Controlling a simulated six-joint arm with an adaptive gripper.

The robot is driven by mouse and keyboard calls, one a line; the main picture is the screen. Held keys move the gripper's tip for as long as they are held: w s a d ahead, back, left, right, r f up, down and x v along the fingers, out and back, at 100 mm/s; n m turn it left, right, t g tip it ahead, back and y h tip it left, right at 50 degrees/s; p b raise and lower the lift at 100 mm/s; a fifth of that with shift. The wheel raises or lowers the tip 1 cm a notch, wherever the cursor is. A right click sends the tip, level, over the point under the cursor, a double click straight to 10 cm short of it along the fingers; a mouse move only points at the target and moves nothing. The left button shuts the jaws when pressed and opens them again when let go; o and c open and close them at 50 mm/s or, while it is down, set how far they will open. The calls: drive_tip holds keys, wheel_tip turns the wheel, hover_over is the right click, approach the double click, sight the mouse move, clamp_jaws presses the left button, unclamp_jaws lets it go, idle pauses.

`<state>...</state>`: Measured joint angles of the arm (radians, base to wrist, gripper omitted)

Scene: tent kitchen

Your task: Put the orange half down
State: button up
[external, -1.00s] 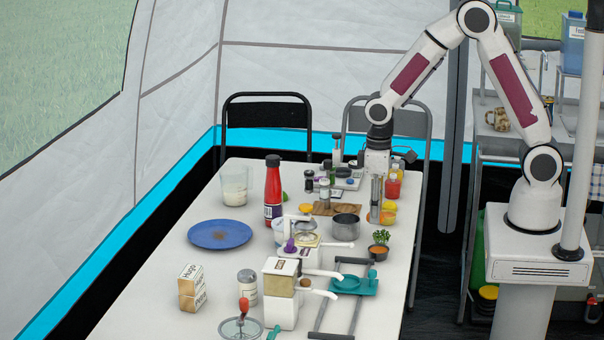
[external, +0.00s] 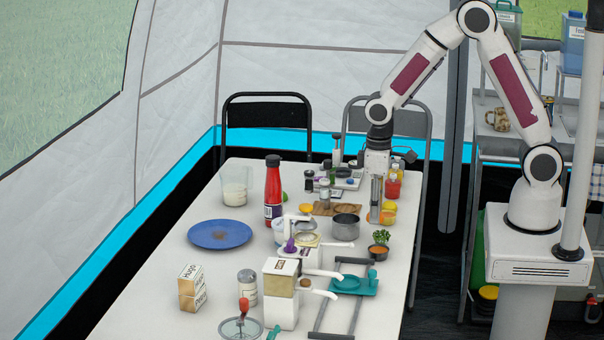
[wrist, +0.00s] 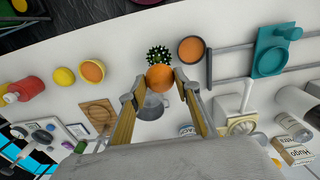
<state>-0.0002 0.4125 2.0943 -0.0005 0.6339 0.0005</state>
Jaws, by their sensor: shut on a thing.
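The orange half (wrist: 159,77) is round and orange and sits between the fingertips of my gripper (wrist: 160,84) in the wrist view. My gripper is shut on it, with one finger on each side. In the external view my gripper (external: 376,204) points straight down at the right side of the table, beside the metal pot. The orange half is hard to tell from the other orange things there. I cannot tell whether it touches the table.
The metal pot (external: 346,227) stands just left of my gripper. A yellow fruit (wrist: 64,76) and another orange round thing (wrist: 92,70) lie nearby. A green plant (wrist: 159,54) and a brown bowl (wrist: 191,48) are close. Bare white tabletop (wrist: 120,70) shows between them.

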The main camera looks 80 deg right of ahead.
drive_tip(key=shift+d, duration=0.15)
idle(0.4)
drive_tip(key=s+d+r+m, duration=0.1)
drive_tip(key=d+m, duration=0.4)
drive_tip(key=m, duration=1.2)
drive_tip(key=shift+s+d+r, duration=0.35)
drive_tip(key=shift+s+r, duration=0.05)
drive_tip(key=shift+r, duration=0.4)
drive_tip(key=shift+f, duration=2.5)
drive_tip(key=shift+f, duration=0.1)
drive_tip(key=shift+f, duration=2.2)
